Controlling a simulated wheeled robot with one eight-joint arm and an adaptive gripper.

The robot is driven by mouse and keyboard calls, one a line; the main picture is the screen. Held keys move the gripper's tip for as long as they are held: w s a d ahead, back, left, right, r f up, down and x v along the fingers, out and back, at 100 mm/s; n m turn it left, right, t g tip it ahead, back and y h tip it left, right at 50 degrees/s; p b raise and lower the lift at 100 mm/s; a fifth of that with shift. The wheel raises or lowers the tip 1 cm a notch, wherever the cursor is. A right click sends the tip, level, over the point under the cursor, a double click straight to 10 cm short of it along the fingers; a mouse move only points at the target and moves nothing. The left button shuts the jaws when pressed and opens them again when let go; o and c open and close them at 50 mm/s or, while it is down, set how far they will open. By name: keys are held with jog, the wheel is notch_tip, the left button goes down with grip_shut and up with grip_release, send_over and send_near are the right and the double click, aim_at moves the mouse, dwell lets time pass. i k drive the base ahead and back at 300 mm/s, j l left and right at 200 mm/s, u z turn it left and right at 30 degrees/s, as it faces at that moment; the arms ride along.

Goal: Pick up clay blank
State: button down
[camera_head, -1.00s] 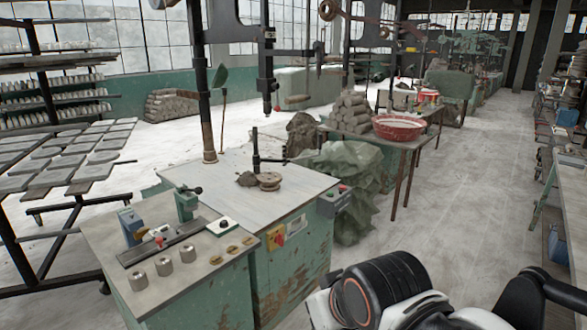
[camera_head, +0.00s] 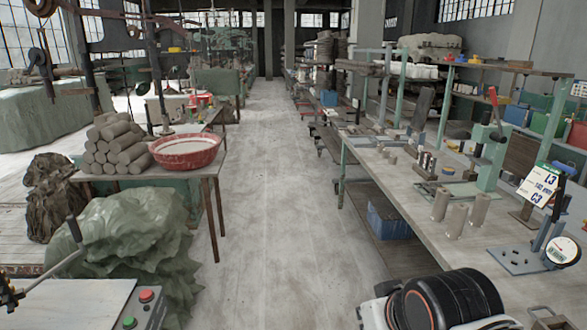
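Several grey clay cylinders are stacked in a pile (camera_head: 118,148) on the table at the left, beside a red basin (camera_head: 186,151). Upright grey-brown cylinders, which look like clay blanks, stand on the right workbench: one at the left (camera_head: 440,204), one in front (camera_head: 456,221) and one at the right (camera_head: 480,209). I cannot tell which piece the task names. Part of my arm, a black and white joint, shows at the bottom right. My gripper's fingers are not in view, and nothing held is seen.
The right workbench (camera_head: 395,190) also carries a green press (camera_head: 490,155), a numbered sign (camera_head: 540,184) and a gauge stand (camera_head: 561,250). A blue crate (camera_head: 388,219) is under it. A green draped heap (camera_head: 125,250) is at the left. The aisle floor (camera_head: 265,200) between is clear.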

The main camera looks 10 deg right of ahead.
aim_at(394, 136)
jog(key=i+z, duration=0.15)
jog(key=i, duration=0.55)
jog(key=i+z, duration=0.15)
jog(key=i, duration=0.55)
jog(key=i+j+z, duration=0.15)
jog(key=i, duration=0.55)
jog(key=i+l+z, duration=0.1)
jog(key=i+z, duration=0.25)
jog(key=i, duration=0.45)
jog(key=i+j+z, duration=0.1)
jog(key=i+z, duration=0.25)
jog(key=i, duration=0.45)
